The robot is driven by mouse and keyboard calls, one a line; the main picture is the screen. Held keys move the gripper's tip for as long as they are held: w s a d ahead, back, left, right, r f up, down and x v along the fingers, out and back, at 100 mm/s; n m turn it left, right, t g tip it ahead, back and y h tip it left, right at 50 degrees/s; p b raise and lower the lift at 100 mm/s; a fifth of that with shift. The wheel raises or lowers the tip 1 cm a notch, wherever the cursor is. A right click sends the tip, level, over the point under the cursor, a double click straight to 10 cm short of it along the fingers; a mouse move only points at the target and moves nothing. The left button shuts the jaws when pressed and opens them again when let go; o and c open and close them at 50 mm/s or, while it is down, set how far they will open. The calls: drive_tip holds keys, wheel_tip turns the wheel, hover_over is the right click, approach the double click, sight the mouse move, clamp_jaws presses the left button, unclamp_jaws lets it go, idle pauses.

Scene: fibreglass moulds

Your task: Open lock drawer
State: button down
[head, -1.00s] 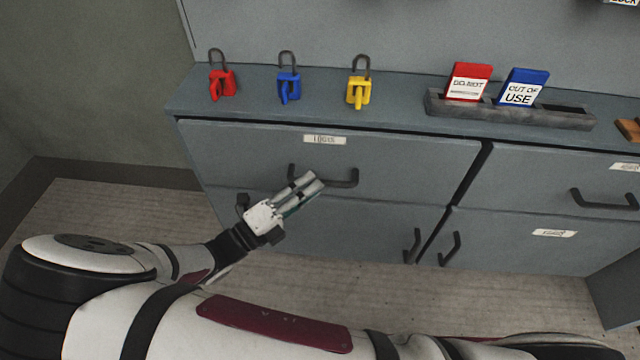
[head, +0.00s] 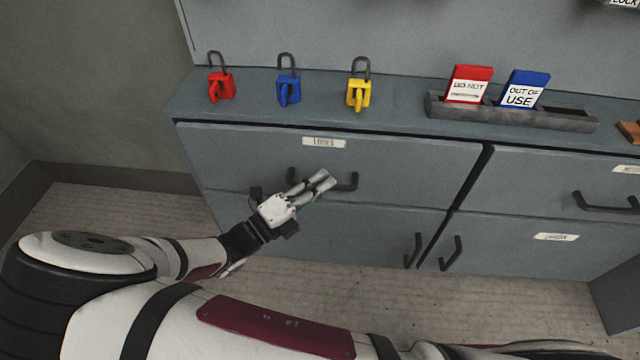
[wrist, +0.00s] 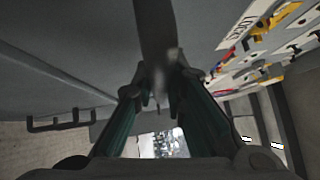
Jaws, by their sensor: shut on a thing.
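The lock drawer (head: 400,160) is the upper left drawer of the grey cabinet, with a small white label (head: 323,142) on its front. It looks shut or nearly so. Its dark bar handle (head: 350,183) runs across the front, and my gripper (head: 318,182) covers the middle of it. In the wrist view the dark handle bar (wrist: 155,35) comes down between the two fingers of my gripper (wrist: 157,88), which are shut on it. The exact contact at the fingertips is dim.
Red (head: 221,88), blue (head: 289,90) and yellow (head: 359,94) padlocks stand on the cabinet top (head: 400,85). A grey holder (head: 575,120) to their right holds red and blue tags. Lower doors have dark handles (head: 450,252). The floor (head: 110,215) at left is clear.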

drive_tip(key=s+p, duration=0.6)
drive_tip(key=s, duration=1.1)
drive_tip(key=shift+a+p, duration=0.3)
drive_tip(key=shift+p, duration=0.05)
drive_tip(key=c, duration=1.6)
unclamp_jaws()
drive_tip(key=shift+a, duration=0.1)
drive_tip(key=v, duration=1.1)
drive_tip(key=shift+s+a, duration=0.25)
drive_tip(key=shift+a, duration=0.05)
